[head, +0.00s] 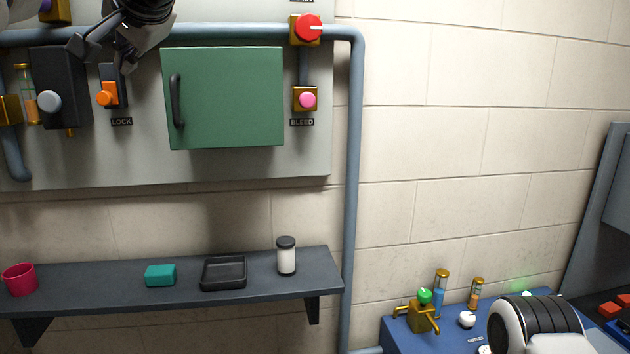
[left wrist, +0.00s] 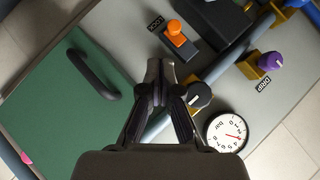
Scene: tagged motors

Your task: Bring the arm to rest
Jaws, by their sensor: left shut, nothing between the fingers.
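My left gripper (head: 125,58) is shut and empty at the top left of the head view, in front of the wall panel (head: 230,170). In the left wrist view its fingers (left wrist: 157,88) come together over the panel, between the green door (left wrist: 60,110) and the round gauge (left wrist: 227,132). In the head view it appears above the orange LOCK knob (head: 104,97) and left of the closed green door (head: 230,100). Its distance from the panel cannot be told. My right gripper does not show.
Grey-blue pipes (head: 353,180) run along and beside the panel. A shelf (head: 110,290) below holds a pink cup (head: 20,279), a teal block (head: 160,275), a black tray (head: 224,285) and a jar (head: 286,257). A blue bench (head: 400,340) with brass fittings (head: 420,318) stands lower right.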

